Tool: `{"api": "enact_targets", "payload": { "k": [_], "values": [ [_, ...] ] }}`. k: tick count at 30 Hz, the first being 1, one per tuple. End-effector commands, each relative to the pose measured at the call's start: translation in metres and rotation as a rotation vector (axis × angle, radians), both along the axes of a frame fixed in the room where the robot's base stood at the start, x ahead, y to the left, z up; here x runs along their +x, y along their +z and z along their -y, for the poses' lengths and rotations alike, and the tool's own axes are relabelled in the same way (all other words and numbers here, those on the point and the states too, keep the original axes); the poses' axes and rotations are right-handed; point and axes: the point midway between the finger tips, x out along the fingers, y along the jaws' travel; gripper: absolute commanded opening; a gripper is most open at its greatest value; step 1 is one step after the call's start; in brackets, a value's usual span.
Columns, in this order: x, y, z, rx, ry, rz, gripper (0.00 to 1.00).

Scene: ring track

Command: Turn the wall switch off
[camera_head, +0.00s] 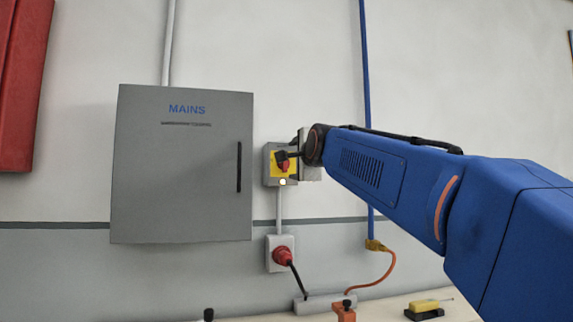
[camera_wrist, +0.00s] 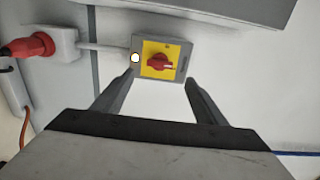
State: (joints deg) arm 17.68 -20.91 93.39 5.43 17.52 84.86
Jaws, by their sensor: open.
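The wall switch (camera_head: 267,177) is a small grey box with a yellow plate and a red rotary knob, mounted right of the mains cabinet. In the wrist view the switch (camera_wrist: 182,72) shows whole, with its red knob (camera_wrist: 159,61) and a white round lamp (camera_wrist: 135,58) at its left edge. My gripper (camera_wrist: 158,82) is open and empty, its dark fingers reaching toward the switch with the knob between and beyond their tips. In the head view my gripper (camera_head: 287,156) is in front of the switch and partly hides the knob. I cannot tell whether the fingers touch it.
The grey MAINS cabinet (camera_head: 180,175) stands close to the left of the switch. Below is a socket with a red plug (camera_head: 282,256). A blue pipe (camera_head: 365,90) runs up the wall to the right. A bench (camera_head: 385,312) with a yellow-handled tool (camera_head: 425,306) is below.

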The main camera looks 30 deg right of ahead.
Motion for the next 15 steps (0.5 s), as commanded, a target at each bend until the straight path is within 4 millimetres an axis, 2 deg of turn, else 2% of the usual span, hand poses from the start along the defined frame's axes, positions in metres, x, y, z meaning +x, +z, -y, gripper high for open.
{"api": "enact_targets", "payload": {
  "k": [6,15],
  "values": [
    [0.037,-0.002,0.01,0.001,0.0,-0.003,0.66],
    [0.076,-0.001,0.022,0.0,0.0,-0.001,0.66]
  ]
}}
